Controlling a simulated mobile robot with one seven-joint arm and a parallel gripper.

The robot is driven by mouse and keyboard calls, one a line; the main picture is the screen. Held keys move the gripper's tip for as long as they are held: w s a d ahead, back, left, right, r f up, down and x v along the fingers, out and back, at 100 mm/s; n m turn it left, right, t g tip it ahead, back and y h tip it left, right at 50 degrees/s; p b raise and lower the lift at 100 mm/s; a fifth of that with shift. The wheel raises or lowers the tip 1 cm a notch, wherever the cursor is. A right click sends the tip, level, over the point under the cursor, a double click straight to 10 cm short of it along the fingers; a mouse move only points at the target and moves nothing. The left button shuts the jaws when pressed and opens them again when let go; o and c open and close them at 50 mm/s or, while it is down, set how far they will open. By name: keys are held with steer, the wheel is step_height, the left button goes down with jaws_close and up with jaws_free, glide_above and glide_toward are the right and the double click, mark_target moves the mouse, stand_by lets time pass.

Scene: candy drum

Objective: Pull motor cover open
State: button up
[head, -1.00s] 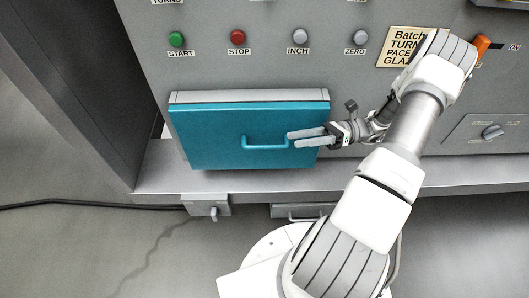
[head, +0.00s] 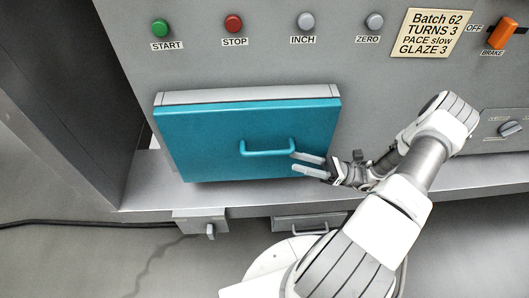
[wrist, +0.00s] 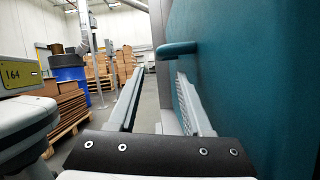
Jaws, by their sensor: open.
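The motor cover (head: 215,135) is a teal panel on the front of the grey machine, with a pale grey frame (head: 240,94) showing along its top edge. Its teal bar handle (head: 267,152) stands out at the middle right of the panel. My gripper (head: 300,162) is open, with its fingertips just right of and slightly below the handle's right end. In the wrist view the fingers (wrist: 155,95) are apart, with the teal panel (wrist: 255,80) close on the right and the handle (wrist: 178,48) beyond the right finger. Nothing is visible between the fingers.
Above the cover are the START button (head: 160,28), STOP button (head: 233,23), INCH button (head: 306,21) and ZERO button (head: 374,21). An orange brake switch (head: 502,34) is at upper right. A grey ledge (head: 150,185) runs below the cover. A cable (head: 80,223) crosses the floor.

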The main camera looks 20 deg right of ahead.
mark_target(265, 151)
steer(key=b+x, duration=0.1)
steer(key=x, duration=0.9)
steer(key=shift+w+a+r, duration=0.1)
steer(key=shift+a+r, duration=0.05)
steer(key=shift+a, duration=0.2)
jaws_close()
stand_by(0.8)
